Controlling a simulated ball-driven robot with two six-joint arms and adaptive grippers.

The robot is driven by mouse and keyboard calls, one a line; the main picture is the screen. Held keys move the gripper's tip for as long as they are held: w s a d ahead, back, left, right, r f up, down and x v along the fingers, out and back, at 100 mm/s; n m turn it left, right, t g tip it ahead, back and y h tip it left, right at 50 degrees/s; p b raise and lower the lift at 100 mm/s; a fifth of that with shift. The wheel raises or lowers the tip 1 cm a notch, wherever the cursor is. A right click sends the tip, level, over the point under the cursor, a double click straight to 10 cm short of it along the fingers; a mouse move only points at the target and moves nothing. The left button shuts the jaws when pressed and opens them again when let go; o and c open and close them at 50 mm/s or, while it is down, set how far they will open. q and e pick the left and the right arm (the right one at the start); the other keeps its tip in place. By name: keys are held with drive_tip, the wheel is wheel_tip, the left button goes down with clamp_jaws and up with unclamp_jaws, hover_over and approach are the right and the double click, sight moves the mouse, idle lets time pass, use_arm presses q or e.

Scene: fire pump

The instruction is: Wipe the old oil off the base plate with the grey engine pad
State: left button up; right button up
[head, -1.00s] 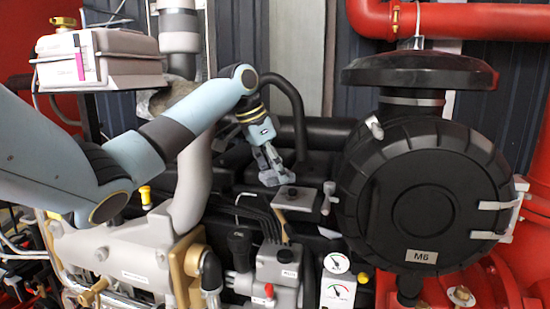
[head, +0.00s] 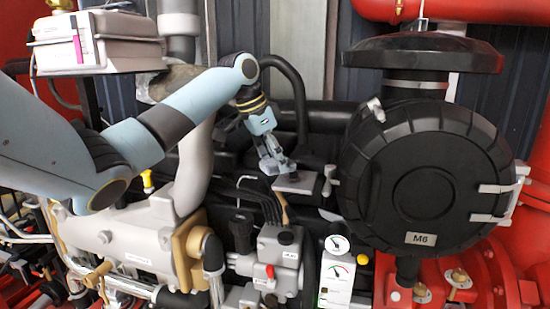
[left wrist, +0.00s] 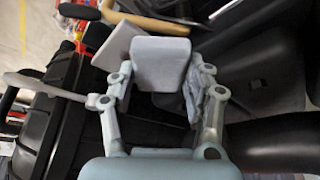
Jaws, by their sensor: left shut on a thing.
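My left gripper (head: 277,168) reaches down among the black engine parts, left of the big black round housing. In the left wrist view my left gripper (left wrist: 160,88) is shut on a rounded grey block (left wrist: 161,66), which looks like the grey engine pad. In the head view I cannot tell the pad apart from the fingers. I cannot make out the base plate or any oil for certain in either view. My right gripper is not in view.
The black housing marked M6 (head: 425,190) stands close on the right. A grey bracket (head: 302,184) is just beside the fingers. A grey pipe (head: 196,175), a gauge (head: 337,244) and a wooden handle (head: 281,206) are nearby. A white box (head: 95,42) is at upper left.

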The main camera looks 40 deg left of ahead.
use_arm(q)
drive_tip(key=shift+f, duration=0.25)
drive_tip(key=shift+f, duration=0.6)
